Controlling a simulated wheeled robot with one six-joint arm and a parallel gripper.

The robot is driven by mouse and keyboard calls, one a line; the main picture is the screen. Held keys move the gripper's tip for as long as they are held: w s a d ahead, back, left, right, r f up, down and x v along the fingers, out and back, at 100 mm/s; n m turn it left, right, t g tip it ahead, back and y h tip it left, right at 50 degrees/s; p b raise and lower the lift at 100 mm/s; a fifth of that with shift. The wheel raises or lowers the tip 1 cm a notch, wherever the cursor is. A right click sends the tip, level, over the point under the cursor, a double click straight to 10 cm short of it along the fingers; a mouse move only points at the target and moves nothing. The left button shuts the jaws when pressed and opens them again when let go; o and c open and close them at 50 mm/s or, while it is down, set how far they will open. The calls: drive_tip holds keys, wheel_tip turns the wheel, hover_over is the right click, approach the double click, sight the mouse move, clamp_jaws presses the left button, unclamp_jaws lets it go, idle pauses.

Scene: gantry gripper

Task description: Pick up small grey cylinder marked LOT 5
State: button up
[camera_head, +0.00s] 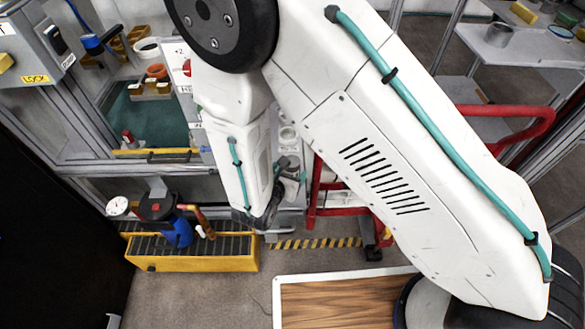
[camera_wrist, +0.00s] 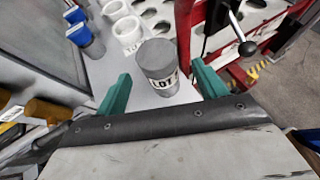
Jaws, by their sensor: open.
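The small grey cylinder (camera_wrist: 158,56) stands upright in the middle of the wrist view. A pale label with dark letters reading "LOT" shows on its side; the rest of the marking is hard to read. My gripper (camera_wrist: 161,74) is open, with one teal finger to the left of the cylinder and one to the right. The cylinder is just beyond or between the fingertips, with visible gaps on both sides. In the head view my arm hides most of that spot, and I cannot make out the cylinder there.
White rings (camera_wrist: 128,33) stand just behind the cylinder, by a pale plate with oval holes (camera_wrist: 158,28). Blue-and-white items (camera_wrist: 80,34) are at left. A red frame (camera_wrist: 185,30) with a black-knobbed lever (camera_wrist: 247,48) is close on the right. A yellow tray (camera_head: 205,264) sits lower left.

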drive_tip(key=x, duration=0.6)
drive_tip(key=shift+w, duration=0.25)
drive_tip(key=shift+d, duration=0.1)
drive_tip(key=shift+c, duration=0.3)
drive_tip(key=c, duration=1.3)
